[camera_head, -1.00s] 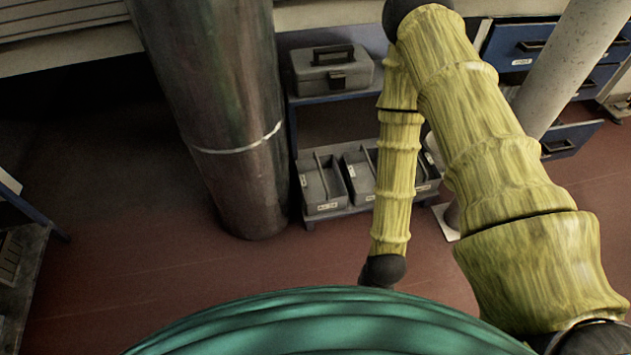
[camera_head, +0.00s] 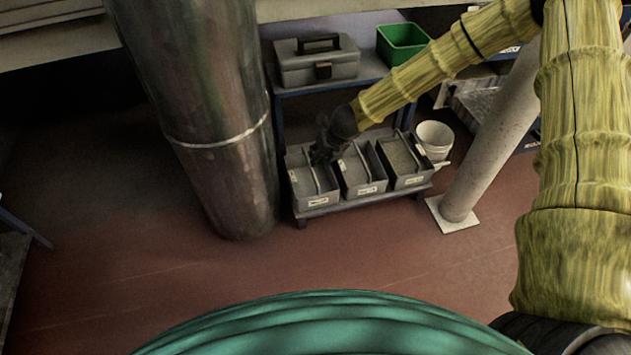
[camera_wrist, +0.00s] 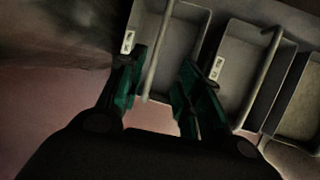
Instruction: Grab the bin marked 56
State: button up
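Three grey bins with rod handles stand side by side on a low shelf: a left bin (camera_head: 303,186), a middle bin (camera_head: 355,172) and a right bin (camera_head: 402,157). Each has a small white label on its front, too small to read, so I cannot tell which is 56. My gripper (camera_head: 322,154) is over the left bin, near its handle. In the wrist view my gripper (camera_wrist: 164,72) is open, with its green-padded fingers apart. The handle (camera_wrist: 157,55) of the left bin shows between the fingers. The middle bin (camera_wrist: 238,60) lies just right of them.
A thick dark pillar (camera_head: 215,150) stands close left of the bins. Above them a shelf holds a grey toolbox (camera_head: 318,62) and a green bin (camera_head: 402,42). A white bucket (camera_head: 434,138) and a pale post (camera_head: 490,150) stand right. The floor in front is clear.

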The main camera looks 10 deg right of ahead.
jog(key=b+x, duration=0.5)
jog(key=x, duration=0.5)
jog(key=shift+w+a+f+b, duration=0.25)
jog(key=shift+w+a+b, duration=0.05)
jog(key=shift+b, duration=0.05)
jog(key=shift+r, duration=0.1)
grip_shut()
